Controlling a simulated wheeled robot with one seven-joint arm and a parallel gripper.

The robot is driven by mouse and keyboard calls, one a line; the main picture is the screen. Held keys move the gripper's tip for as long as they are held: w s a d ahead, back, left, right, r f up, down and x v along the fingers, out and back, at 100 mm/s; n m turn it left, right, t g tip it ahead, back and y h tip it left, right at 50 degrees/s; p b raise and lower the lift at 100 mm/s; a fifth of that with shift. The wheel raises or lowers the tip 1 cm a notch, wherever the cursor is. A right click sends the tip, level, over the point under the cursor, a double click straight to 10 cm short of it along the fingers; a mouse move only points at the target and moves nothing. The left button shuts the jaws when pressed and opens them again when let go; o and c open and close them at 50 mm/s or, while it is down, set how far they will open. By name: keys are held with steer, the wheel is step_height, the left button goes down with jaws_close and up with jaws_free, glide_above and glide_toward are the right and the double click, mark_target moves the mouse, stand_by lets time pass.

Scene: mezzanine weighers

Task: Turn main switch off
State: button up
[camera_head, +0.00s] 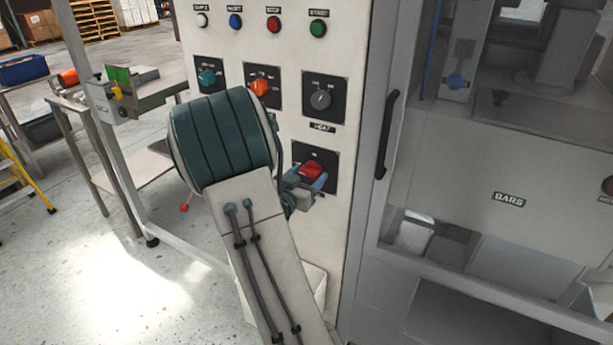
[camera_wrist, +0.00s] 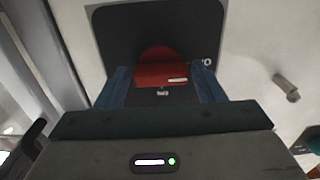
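The main switch is a red rotary knob (camera_head: 312,168) on a black square plate (camera_head: 329,181), low on the white control panel. In the wrist view the red knob (camera_wrist: 160,70) lies between the two blue fingers of my gripper (camera_wrist: 162,88), one on each side. The fingers are apart, with the knob's red handle spanning most of the space between them. Whether they touch the knob cannot be seen clearly. In the head view my gripper (camera_head: 306,180) is at the knob, partly hidden behind my arm.
Above are a black knob (camera_head: 320,99), an orange knob (camera_head: 259,87), a teal knob (camera_head: 207,76) and a row of buttons, including a green one (camera_head: 318,28). A black door handle (camera_head: 387,134) stands right of the panel. A yellow ladder (camera_head: 20,180) is far left.

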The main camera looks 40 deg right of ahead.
steer(key=shift+o, duration=0.6)
steer(key=shift+s+a, duration=0.1)
steer(key=shift+a, duration=0.2)
steer(key=v, duration=1.3)
steer(key=shift+b, duration=0.35)
steer(key=shift+s+a, duration=0.1)
